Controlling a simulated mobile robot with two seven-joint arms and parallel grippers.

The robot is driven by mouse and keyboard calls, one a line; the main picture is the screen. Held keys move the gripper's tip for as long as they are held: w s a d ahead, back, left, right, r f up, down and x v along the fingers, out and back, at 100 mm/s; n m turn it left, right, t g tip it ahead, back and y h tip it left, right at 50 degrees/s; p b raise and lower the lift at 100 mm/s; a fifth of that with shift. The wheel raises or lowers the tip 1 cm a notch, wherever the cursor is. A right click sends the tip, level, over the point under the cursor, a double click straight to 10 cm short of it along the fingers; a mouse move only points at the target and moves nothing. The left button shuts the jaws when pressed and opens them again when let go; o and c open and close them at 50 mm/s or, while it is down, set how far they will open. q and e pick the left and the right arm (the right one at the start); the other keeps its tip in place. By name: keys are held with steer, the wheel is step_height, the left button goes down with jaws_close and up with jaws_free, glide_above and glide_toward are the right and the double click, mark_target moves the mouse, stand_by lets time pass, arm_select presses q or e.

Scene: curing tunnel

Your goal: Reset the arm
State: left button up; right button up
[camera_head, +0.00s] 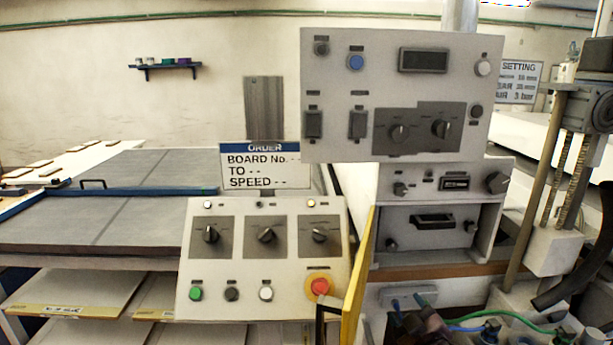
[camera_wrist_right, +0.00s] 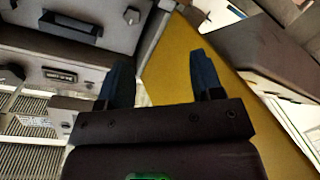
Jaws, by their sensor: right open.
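My right gripper (camera_head: 408,301) shows low in the head view, right of the yellow panel, dark with blue fingers. In the right wrist view the gripper (camera_wrist_right: 162,76) is open, its two fingers wide apart with nothing held between them. The yellow panel (camera_wrist_right: 178,55) lies behind the fingers there; whether they touch it I cannot tell. In the head view this yellow panel (camera_head: 358,268) stands nearly edge-on, with a dark handle at its lower left. My left gripper is not in view.
A control box (camera_head: 205,265) with knobs, buttons and a red stop button (camera_head: 319,287) stands left of the panel. An upper control panel (camera_head: 345,85) hangs above. An open-fronted unit (camera_head: 448,250) sits behind my right gripper. A grey conveyor bed (camera_head: 100,225) fills the left.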

steer(key=s+d+f+m+g, duration=0.1)
steer(key=s+d+f+m, duration=0.1)
steer(key=s+f, duration=0.4)
steer(key=s+d+f+m+g+h, duration=0.1)
steer(key=s+f, duration=0.5)
steer(key=s, duration=0.7)
steer(key=s+d+f+m+g+h, duration=0.1)
steer(key=s+d+f+m+g, duration=0.1)
steer(key=s+f, duration=0.5)
steer(key=s+m+g, duration=0.1)
steer(key=s+m, duration=0.1)
steer(key=s, duration=0.1)
steer(key=shift+s+d+m, duration=0.35)
steer(key=shift+d+m, duration=0.05)
